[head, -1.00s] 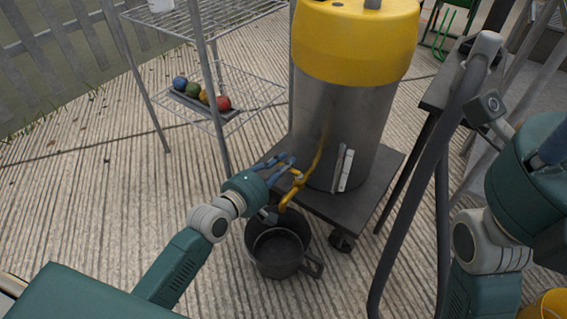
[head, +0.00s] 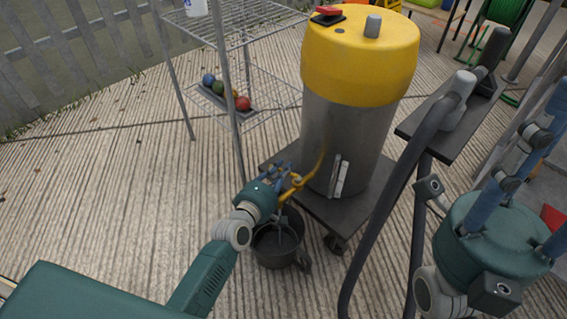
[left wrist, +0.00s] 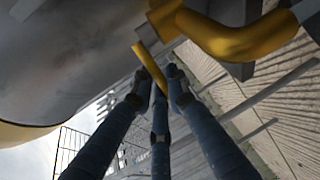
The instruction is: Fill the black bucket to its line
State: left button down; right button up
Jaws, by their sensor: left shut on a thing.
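The black bucket (head: 275,258) stands on the ground beside the low dark cart, below the yellow tap (head: 301,181) of a steel tank (head: 345,135) with a yellow top. A faint pale streak shows over the bucket's opening; I cannot tell whether it is water. The line and level inside are not readable. My left gripper (head: 284,180) is shut on the tap's handle; in the left wrist view its blue fingers close around the yellow handle (left wrist: 148,62), beside the thick yellow spout (left wrist: 230,38). My right gripper (head: 525,170) is open and empty at the right.
The tank stands on a wheeled dark cart (head: 345,207). A wire rack (head: 262,92) with several coloured balls (head: 218,88) stands behind at the left. A dark tubular frame (head: 385,235) rises between the cart and my right arm. Ribbed ground at left is clear.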

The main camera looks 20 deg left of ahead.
pick_arm(q)
jog(key=shift+a+y+p, duration=0.1)
jog(key=shift+y+p, duration=0.2)
jog(key=c, duration=1.7)
grip_release()
jog(key=shift+c, duration=0.2)
jog(key=shift+s, duration=0.1)
jog(key=v, duration=1.2)
